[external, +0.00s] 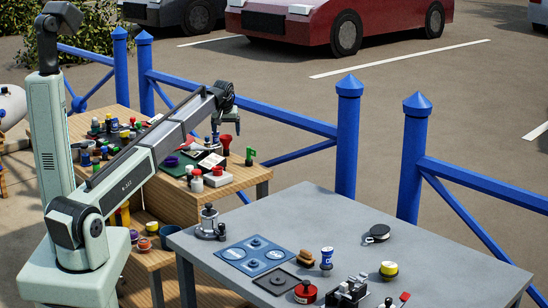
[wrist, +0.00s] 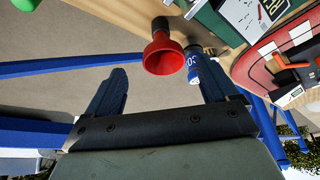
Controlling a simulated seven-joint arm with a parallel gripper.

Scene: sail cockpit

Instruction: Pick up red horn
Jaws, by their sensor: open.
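A red horn (external: 226,142) with a wide flared mouth stands near the back edge of the wooden bench in the external view. In the wrist view the red horn (wrist: 163,56) shows beyond my fingertips, across the gap between the two fingers. A blue can with white lettering (wrist: 197,66) is right beside it, partly behind my right finger. My gripper (wrist: 161,78) is open and empty, with its dark fingers spread. In the external view my gripper (external: 222,104) hangs above the horn, apart from it.
The wooden bench (external: 237,181) is crowded with jars, caps and small items. A green piece (external: 250,156) stands right of the horn. A red-rimmed tray (wrist: 262,62) lies right in the wrist view. Blue railings run behind; a grey table (external: 300,205) with more items stands at front right.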

